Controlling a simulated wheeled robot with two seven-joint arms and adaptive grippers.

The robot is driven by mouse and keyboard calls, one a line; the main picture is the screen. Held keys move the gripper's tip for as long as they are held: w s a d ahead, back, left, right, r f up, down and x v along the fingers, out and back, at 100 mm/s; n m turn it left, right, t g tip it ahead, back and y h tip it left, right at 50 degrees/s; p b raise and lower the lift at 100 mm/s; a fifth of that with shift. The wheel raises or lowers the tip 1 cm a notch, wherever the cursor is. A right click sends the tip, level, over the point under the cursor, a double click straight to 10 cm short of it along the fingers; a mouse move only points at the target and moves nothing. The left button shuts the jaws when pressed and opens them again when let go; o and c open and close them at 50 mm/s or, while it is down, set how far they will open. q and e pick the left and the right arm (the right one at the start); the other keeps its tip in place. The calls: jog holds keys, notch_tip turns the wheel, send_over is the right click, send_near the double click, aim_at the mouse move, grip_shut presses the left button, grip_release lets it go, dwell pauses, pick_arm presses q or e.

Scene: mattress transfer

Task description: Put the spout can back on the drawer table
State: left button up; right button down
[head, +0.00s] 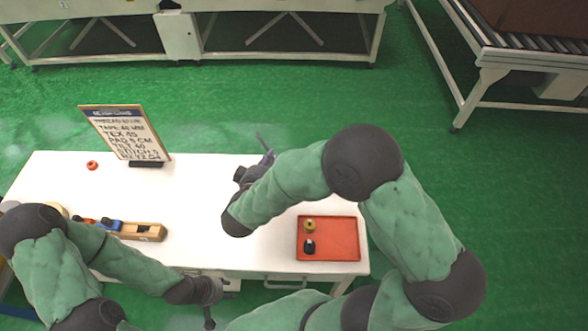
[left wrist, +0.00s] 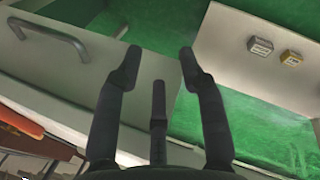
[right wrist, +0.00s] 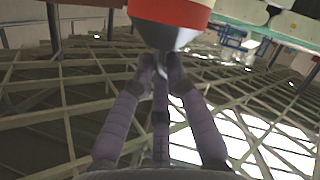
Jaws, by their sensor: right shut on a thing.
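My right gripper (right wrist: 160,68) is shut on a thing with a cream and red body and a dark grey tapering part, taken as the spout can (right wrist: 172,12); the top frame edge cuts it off. In the head view, my right gripper (head: 266,158) is over the far edge of the white drawer table (head: 200,175), and the can is not clearly seen there. My left gripper (left wrist: 157,62) is open and empty, in front of the table's near side by a drawer handle (left wrist: 50,38). The left gripper also shows low in the head view (head: 208,318).
A red tray (head: 343,240) with a yellow and a black item lies at the table's right. A wooden holder (head: 150,231), a sign board (head: 125,132) and a small red ring (head: 92,165) are on the left. The table's middle is largely clear. A roller conveyor (head: 520,50) stands far right.

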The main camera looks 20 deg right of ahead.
jog(key=w+d+f+b, duration=0.3)
jog(key=d+f+b, duration=0.3)
jog(key=f, duration=0.5)
jog(key=shift+w+d, duration=0.35)
jog(key=shift+d, duration=0.9)
jog(key=shift+f, duration=0.1)
jog(key=c, duration=1.2)
grip_release()
jog(key=shift+c, duration=0.2)
